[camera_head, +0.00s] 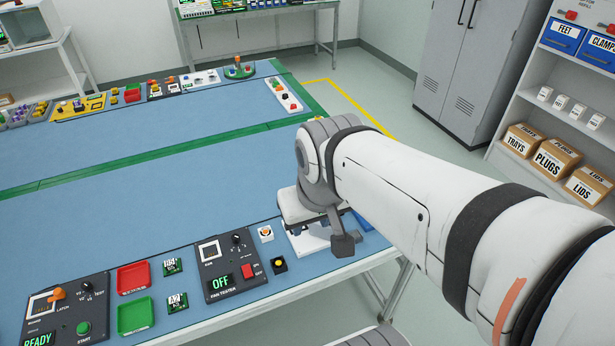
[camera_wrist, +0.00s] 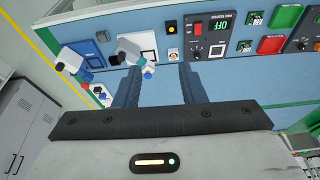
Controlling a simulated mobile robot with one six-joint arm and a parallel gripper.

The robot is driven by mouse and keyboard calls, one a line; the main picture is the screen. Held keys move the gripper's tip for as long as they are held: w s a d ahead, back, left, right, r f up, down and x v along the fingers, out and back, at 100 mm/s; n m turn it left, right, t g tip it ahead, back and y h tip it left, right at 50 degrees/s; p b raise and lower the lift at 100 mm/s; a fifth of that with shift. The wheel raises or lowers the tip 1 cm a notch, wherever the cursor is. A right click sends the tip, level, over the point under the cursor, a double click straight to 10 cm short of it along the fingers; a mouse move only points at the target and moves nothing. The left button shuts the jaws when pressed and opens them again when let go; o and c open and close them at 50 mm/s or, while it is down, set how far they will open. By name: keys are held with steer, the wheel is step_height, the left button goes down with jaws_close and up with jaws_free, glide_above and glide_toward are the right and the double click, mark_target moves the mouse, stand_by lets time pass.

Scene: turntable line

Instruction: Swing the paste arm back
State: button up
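The paste arm (camera_wrist: 130,48) looks like a short grey-white arm with a blue tip. In the wrist view it reaches over a white station plate between my fingertips. My gripper (camera_wrist: 158,70) has its two dark fingers wide apart, one on each side of the blue tip. I cannot tell whether either finger touches it. In the head view my gripper (camera_head: 310,228) is low over the white station at the table's front edge, and my own arm hides most of the paste arm there.
The fan tester (camera_head: 222,270) reads OFF, left of the station. A yellow button (camera_head: 279,264) and a white orange-marked block (camera_head: 265,233) stand close by. A blue-and-white unit (camera_wrist: 83,57) is beside the paste arm. Red (camera_head: 133,277) and green (camera_head: 135,316) trays lie further left. The middle of the blue table is clear.

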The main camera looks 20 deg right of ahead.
steer(key=shift+o, duration=0.7)
steer(key=shift+w+f, duration=0.1)
steer(key=shift+w, duration=0.1)
steer(key=w+d+f+g+b, duration=0.1)
steer(key=w+d+f+b, duration=0.1)
steer(key=w+d+f, duration=0.2)
steer(key=w+d+f+m+g+b, duration=0.1)
steer(key=w+d+f+b, duration=0.1)
steer(key=w+d+f, duration=0.3)
steer(key=w+d+f+g+b, duration=0.1)
steer(key=w+d+f, duration=0.3)
steer(key=w+f, duration=0.5)
steer(key=shift+w+d+f+m+b, duration=0.1)
steer(key=shift+w+d+m+b, duration=0.05)
steer(key=shift+w+m+b, duration=0.15)
steer(key=shift+w+d+f+m+b, duration=0.1)
steer(key=shift+w+d+b, duration=0.05)
steer(key=shift+w, duration=0.25)
steer(key=shift+w+d+f, duration=0.1)
steer(key=shift+d+f, duration=0.05)
steer(key=shift+f, duration=0.5)
step_height(320, 180, down, 7)
steer(key=shift+r+p, duration=0.1)
steer(key=shift+p, duration=0.2)
steer(key=shift+c, duration=0.3)
